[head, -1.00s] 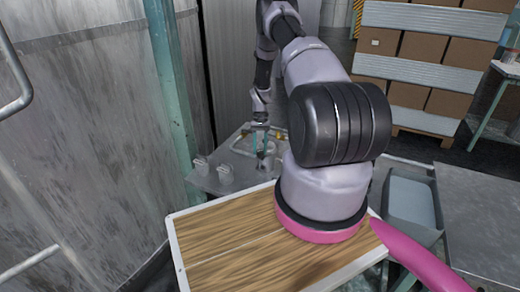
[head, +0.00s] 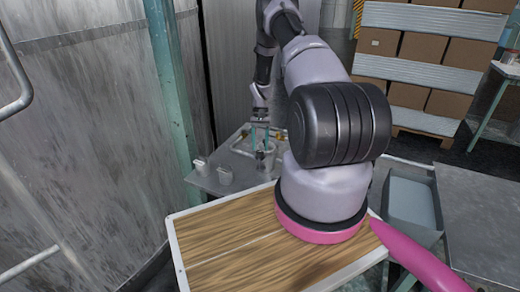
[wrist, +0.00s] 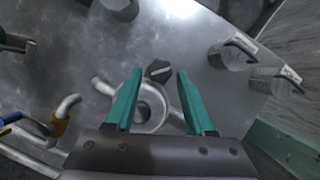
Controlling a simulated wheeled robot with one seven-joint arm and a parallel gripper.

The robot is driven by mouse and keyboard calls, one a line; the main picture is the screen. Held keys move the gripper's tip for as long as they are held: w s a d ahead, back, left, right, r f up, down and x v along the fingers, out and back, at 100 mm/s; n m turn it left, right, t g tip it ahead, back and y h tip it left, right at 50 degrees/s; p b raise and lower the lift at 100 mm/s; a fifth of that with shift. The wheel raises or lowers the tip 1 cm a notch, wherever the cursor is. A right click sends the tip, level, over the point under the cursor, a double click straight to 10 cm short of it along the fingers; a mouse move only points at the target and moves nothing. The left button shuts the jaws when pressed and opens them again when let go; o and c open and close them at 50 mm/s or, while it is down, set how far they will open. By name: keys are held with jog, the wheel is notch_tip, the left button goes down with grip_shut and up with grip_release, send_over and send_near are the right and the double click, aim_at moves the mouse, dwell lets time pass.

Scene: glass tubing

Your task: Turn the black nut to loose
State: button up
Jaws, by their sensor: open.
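The black nut (wrist: 158,71) is a small dark knob on top of a round grey fitting (wrist: 152,112), with bent tubing at its sides. In the wrist view it shows between the tips of my teal fingers. My gripper (wrist: 159,74) is open, with a finger on each side of the nut and visible space between. I cannot tell the height between the tips and the nut. In the head view my gripper (head: 260,138) is over the fitting (head: 266,158) on the metal table, and the nut is too small to make out.
Another cylinder (wrist: 120,8) is at the top. Bent tubing with a yellow joint (wrist: 60,125) lies at left. A teal post (head: 170,90) rises beside the table.

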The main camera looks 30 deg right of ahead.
aim_at(260, 155)
jog(key=v, duration=0.8)
jog(key=shift+w+r, duration=0.15)
jog(key=shift+r, duration=0.2)
jog(key=shift+d, duration=0.1)
jog(key=o, duration=0.3)
jog(key=shift+s+d+f+m+y, duration=0.25)
jog(key=shift+s+d+m+y, duration=0.25)
jog(key=shift+m, duration=0.7)
jog(key=shift+s+d+r+m+t, duration=0.15)
jog(key=shift+m+t, duration=0.25)
jog(key=shift+m, duration=0.5)
jog(key=x, duration=1)
jog(key=shift+a+f, duration=0.25)
jog(key=shift+f, duration=0.05)
